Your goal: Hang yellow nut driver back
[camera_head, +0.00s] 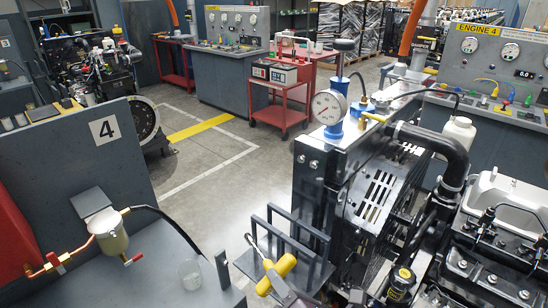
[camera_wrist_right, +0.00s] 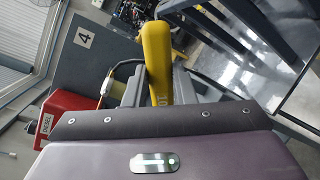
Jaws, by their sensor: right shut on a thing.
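The yellow nut driver (camera_head: 284,266) shows low in the middle of the head view. Its yellow handle slants up to the right, and a thin grey shaft runs up-left from it. My right gripper (camera_head: 275,276) is shut on the handle. In the right wrist view the yellow handle (camera_wrist_right: 157,62) stands up between the two grey fingers of my right gripper (camera_wrist_right: 157,92). A dark grey bracket-like frame (camera_head: 298,238) lies just behind the nut driver; I cannot tell whether they touch. My left gripper is not in view.
At left are a grey panel marked 4 (camera_head: 104,129) and a grey bench with a filter cup (camera_head: 111,240). A red cart (camera_head: 283,95) stands farther back. Open floor lies between.

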